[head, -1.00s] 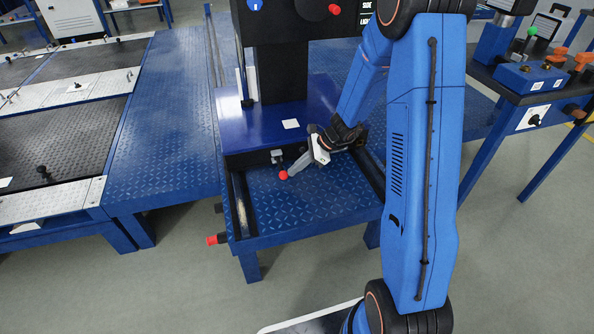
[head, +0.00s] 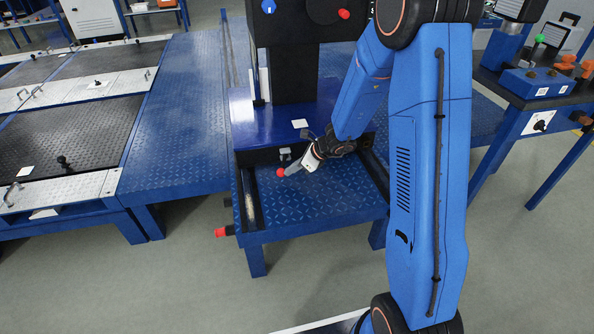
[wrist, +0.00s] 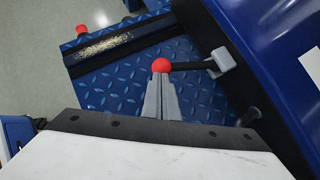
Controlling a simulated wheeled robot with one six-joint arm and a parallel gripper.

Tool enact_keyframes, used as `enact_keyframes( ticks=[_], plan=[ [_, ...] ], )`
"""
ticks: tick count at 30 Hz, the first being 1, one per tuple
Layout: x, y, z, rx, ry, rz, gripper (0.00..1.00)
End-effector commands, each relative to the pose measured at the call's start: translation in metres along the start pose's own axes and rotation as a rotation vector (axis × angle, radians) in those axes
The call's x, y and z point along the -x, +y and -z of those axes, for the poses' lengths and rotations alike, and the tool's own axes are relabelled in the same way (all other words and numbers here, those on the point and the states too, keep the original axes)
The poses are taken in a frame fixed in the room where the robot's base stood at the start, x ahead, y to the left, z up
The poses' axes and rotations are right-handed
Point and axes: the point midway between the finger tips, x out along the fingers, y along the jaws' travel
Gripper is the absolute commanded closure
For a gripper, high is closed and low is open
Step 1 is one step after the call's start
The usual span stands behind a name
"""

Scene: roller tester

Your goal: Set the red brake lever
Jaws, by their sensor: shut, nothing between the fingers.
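The brake lever is a short black rod with a red ball knob (head: 280,172), set in a grey bracket (head: 285,153) low on the front of the blue machine. In the wrist view the red ball (wrist: 161,65) is at my fingertips, and the rod (wrist: 190,66) runs right to the bracket (wrist: 222,61). My gripper (head: 289,169) is shut and comes from the right, its tips at the ball's right side in the head view. In the wrist view the closed fingers (wrist: 161,85) meet the ball's near side. Nothing shows between them; I cannot tell whether they press on it.
A blue tread-plate platform (head: 315,197) lies under the lever. Another red knob (head: 220,232) sticks out at its front left. A dark panel (head: 300,18) with a red knob (head: 344,14) stands above. A side table (head: 540,80) with controls is at right.

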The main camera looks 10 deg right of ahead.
Motion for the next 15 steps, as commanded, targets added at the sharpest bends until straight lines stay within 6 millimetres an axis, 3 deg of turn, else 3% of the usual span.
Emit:
enact_keyframes(
  ticks=[15],
  plan=[
    [-0.026, 0.017, -0.030, 0.006, 0.000, -0.005, 1.00]
  ],
)
